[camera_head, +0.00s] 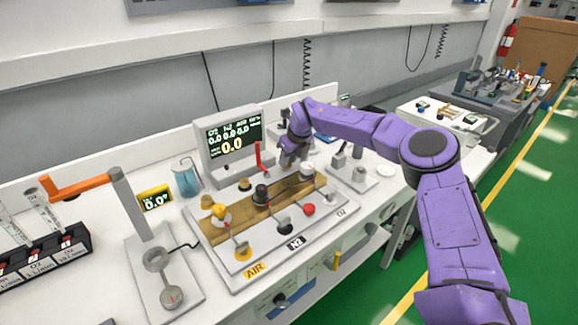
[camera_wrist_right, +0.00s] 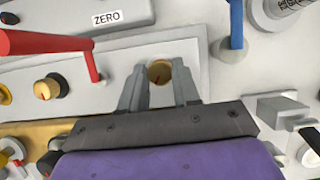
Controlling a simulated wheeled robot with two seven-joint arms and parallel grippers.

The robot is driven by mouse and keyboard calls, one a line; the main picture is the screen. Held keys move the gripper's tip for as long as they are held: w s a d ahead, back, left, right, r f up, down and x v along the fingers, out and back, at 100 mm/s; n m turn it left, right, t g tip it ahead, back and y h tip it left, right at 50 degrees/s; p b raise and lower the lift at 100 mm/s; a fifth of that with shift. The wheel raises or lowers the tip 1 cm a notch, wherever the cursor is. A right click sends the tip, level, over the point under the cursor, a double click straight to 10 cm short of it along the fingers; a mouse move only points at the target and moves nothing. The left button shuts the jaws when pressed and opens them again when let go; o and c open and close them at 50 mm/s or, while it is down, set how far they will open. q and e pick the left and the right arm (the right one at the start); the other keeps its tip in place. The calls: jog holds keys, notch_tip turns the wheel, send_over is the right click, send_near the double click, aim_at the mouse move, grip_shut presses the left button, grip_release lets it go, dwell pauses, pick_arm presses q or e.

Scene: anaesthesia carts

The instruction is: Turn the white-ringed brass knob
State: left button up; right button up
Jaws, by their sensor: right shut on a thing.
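The brass knob (camera_wrist_right: 159,73) with a pale ring sits on the grey panel in the right wrist view, with a red mark on its face. The two grey fingers of my right gripper (camera_wrist_right: 160,84) stand on either side of it, shut on it. In the head view my right gripper (camera_head: 289,158) reaches down to the panel behind the brass manifold and hides this knob. My left gripper is not in view.
A red lever (camera_wrist_right: 88,52) and a dark-ringed brass knob (camera_wrist_right: 48,87) are left of my fingers in the wrist view. A blue lever (camera_wrist_right: 236,22) stands to the right. The display box (camera_head: 232,150) and brass manifold (camera_head: 215,232) are close to my gripper.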

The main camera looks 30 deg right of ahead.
jog(key=shift+m+h+b, duration=0.3)
jog(key=shift+m+b, duration=0.4)
jog(key=shift+m, duration=0.2)
jog(key=o, duration=1.1)
jog(key=shift+c, duration=0.2)
jog(key=shift+r, duration=0.1)
jog(key=b+v, duration=0.1)
jog(key=v, duration=0.9)
jog(key=shift+r, duration=0.2)
jog(key=shift+a, duration=0.1)
